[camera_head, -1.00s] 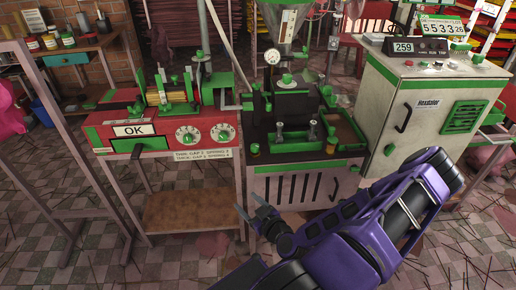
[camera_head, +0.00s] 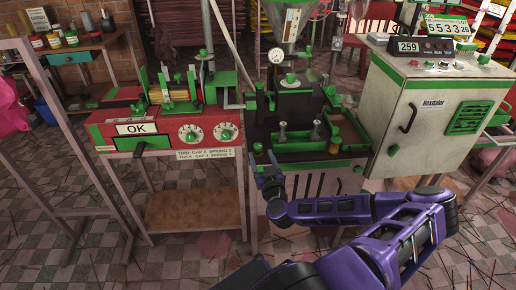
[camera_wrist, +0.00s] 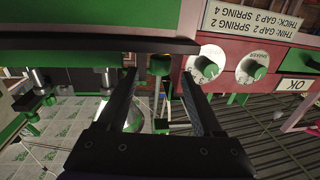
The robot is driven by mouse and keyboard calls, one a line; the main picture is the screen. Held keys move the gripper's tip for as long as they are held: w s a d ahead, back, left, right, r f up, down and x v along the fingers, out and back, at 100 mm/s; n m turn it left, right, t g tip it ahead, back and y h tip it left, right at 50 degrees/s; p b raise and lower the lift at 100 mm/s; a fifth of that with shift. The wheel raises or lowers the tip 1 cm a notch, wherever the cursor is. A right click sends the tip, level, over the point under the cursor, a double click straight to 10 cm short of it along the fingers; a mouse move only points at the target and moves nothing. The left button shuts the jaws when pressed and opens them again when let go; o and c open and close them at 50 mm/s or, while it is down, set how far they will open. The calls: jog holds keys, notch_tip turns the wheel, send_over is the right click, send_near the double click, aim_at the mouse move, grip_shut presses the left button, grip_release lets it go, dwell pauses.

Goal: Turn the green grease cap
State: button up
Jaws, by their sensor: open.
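A small green cap (camera_wrist: 160,65) shows in the wrist view, lying between the tips of my gripper and just beyond them. A small green-topped amber fitting (camera_head: 258,148) sits at the front left corner of the dark, green-trimmed machine (camera_head: 345,163) in the head view. I take it to be the same cap. My gripper (camera_head: 266,162) is at this corner, in front of the machine's front edge. In the wrist view my gripper (camera_wrist: 159,84) is open, with one finger on each side of the cap and nothing held. Contact with the cap cannot be told.
A red machine (camera_head: 110,140) with two white dials and an OK sign stands to the left. A pale cabinet (camera_head: 405,85) with a green vent stands to the right. Metal posts and green blocks rise from the machine's top. Tiled floor shows in front.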

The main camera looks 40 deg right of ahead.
aim_at(259, 150)
jog(key=shift+x, duration=2.8)
grip_shut()
